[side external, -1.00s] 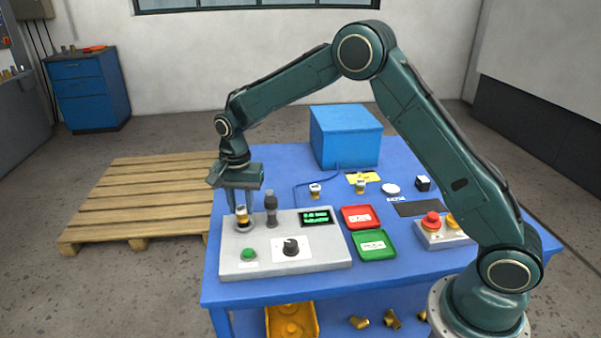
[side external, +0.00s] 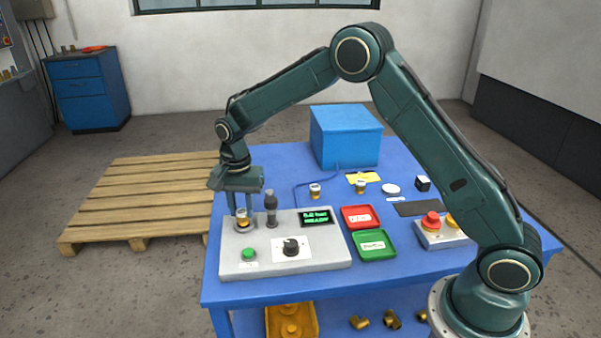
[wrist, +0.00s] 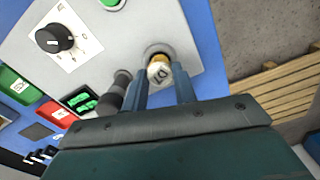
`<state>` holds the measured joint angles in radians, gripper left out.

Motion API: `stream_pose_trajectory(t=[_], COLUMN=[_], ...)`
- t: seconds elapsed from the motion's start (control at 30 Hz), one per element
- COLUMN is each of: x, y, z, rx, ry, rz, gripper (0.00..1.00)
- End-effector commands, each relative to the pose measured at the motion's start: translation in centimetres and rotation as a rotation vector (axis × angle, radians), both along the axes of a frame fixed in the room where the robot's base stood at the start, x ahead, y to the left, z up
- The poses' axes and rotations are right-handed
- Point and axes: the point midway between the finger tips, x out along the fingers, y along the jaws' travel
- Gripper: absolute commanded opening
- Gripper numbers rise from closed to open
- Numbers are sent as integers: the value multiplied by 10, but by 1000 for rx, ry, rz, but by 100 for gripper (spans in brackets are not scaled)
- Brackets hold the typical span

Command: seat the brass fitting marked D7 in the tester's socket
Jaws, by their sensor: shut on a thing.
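The brass fitting (side external: 242,221) has a white cap; in the wrist view its cap (wrist: 158,72) carries an upside-down mark that looks like D7. My gripper (side external: 242,216) points straight down and is shut on the fitting, with one finger on each side in the wrist view (wrist: 161,80). The fitting stands upright at the socket (side external: 245,230), a dark ring on the left of the grey tester (side external: 285,263). Its lower end is at or inside the ring; how deep it sits I cannot tell.
A dark upright post (side external: 271,208) stands close to the right of my gripper. The tester has a lit display (side external: 316,217), a black knob (side external: 291,246) and a green button (side external: 249,254). Red (side external: 360,217) and green (side external: 373,244) trays lie to the right. Two other fittings (side external: 315,191) stand behind.

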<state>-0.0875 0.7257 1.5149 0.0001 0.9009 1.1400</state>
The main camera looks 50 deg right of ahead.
Motion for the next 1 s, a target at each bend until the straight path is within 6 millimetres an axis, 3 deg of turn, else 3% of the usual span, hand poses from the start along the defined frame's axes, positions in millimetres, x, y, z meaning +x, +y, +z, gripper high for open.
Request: stream_pose_trajectory(t=[1.0], x=[0], y=[0], z=[-7], rx=[0], ry=[0], rz=[0], gripper=[2])
